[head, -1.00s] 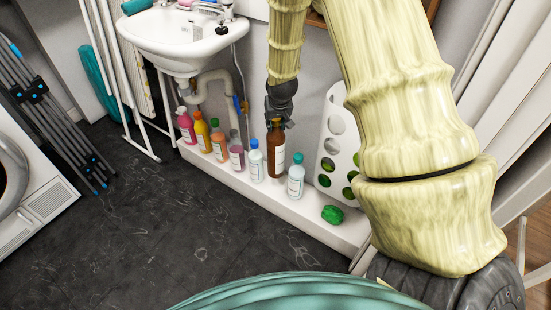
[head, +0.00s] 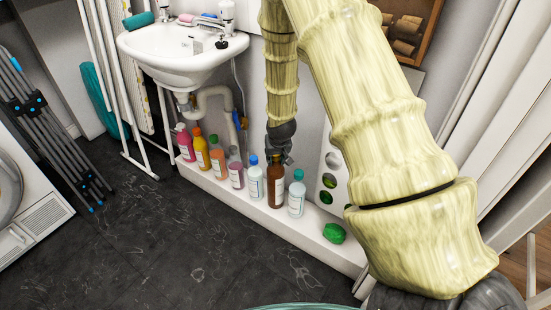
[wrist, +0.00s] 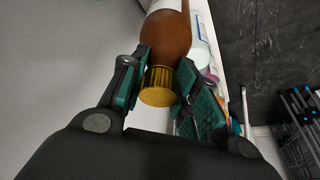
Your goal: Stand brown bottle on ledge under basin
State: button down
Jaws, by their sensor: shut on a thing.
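The brown bottle (head: 276,187) is upright in the row of bottles on the white ledge (head: 350,252), between a blue-capped clear bottle and a teal-capped one. Its base looks level with theirs; I cannot tell whether it touches the ledge. My gripper (head: 281,158) is at its top, coming down from above. In the wrist view, my gripper (wrist: 160,90) has its fingers on both sides of the brown bottle's neck and gold cap (wrist: 158,87), shut on it. The white basin (head: 185,52) is on the wall up and to the left.
The blue-capped bottle (head: 255,182) and teal-capped bottle (head: 297,197) stand close on either side. Several coloured bottles stand farther left. A green object (head: 334,233) lies on the ledge to the right. A white holed basket (head: 330,175) is behind, partly hidden by my arm.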

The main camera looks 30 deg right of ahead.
jog(key=c, duration=1)
grip_release()
jog(key=shift+f, duration=0.1)
jog(key=p+v, duration=0.4)
jog(key=v, duration=0.8)
jog(key=s+a+f+n+g, duration=0.1)
jog(key=s+a+f, duration=0.6)
jog(key=f, duration=0.4)
jog(key=s+a+f+n+g, duration=0.1)
jog(key=s+a+f, duration=0.3)
jog(key=s, duration=0.5)
jog(key=s+a+f+n+g+y, duration=0.1)
jog(key=s+a+f, duration=0.2)
jog(key=s, duration=0.7)
jog(key=s+a+f+n+g, duration=0.1)
jog(key=s+a+f, duration=0.3)
jog(key=s, duration=0.5)
notch_tip(320, 180, down, 2)
jog(key=shift+s+a+f+y, duration=0.2)
jog(key=shift+a+y, duration=0.1)
jog(key=shift+y, duration=0.1)
jog(key=shift+w, duration=0.1)
